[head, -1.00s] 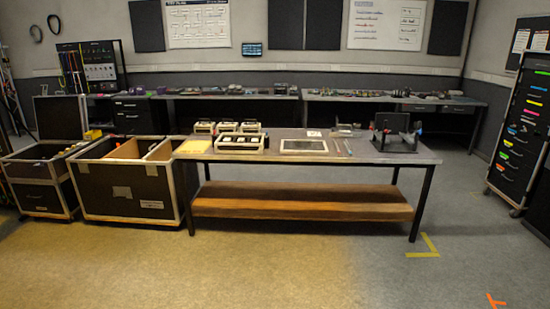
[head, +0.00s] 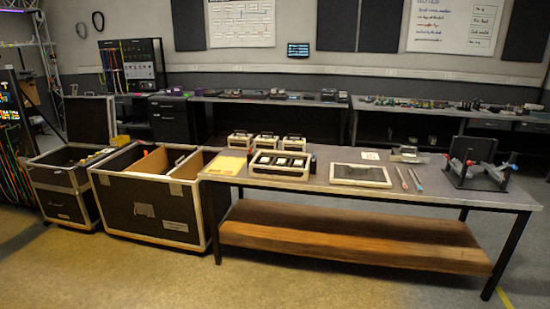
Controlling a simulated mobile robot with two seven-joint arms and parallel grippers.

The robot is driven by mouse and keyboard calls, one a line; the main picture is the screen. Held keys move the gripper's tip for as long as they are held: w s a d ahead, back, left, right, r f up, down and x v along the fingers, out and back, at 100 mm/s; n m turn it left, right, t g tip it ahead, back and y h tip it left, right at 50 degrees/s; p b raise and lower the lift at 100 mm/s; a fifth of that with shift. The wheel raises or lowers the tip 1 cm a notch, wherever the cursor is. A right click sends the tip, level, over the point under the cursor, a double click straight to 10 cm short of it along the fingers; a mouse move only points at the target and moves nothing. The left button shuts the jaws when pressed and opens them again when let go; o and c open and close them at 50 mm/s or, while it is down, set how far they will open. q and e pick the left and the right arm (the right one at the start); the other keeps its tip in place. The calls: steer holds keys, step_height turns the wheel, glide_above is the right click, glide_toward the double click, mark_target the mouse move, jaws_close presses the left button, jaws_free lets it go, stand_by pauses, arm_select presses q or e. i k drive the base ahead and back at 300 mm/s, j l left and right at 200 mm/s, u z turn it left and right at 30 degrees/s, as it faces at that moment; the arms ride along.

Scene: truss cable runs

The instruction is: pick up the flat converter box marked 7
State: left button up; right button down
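Several box-like units with pale casings stand at the left part of the table (head: 330,195). The front one is a wider cream unit (head: 280,165) with dark and white parts on top. Behind it is a row of smaller cream boxes: a left one (head: 240,139), a middle one (head: 266,141) and a right one (head: 291,143). I cannot read a number on any of them, so I cannot tell which is marked 7. Neither of my grippers shows in the head view.
A flat framed panel (head: 360,175), pens (head: 408,180) and a dark stand (head: 480,162) are on the table. Open cases, one large (head: 150,210) and one smaller (head: 62,185), stand left of it. The floor in front (head: 130,275) is clear.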

mark_target(298, 163)
steer(key=i+j+z, duration=0.4)
steer(key=i+j, duration=0.55)
steer(key=i, duration=0.15)
steer(key=i+j, duration=0.15)
steer(key=i, duration=0.25)
steer(key=i+j+u, duration=0.15)
steer(key=i, duration=0.3)
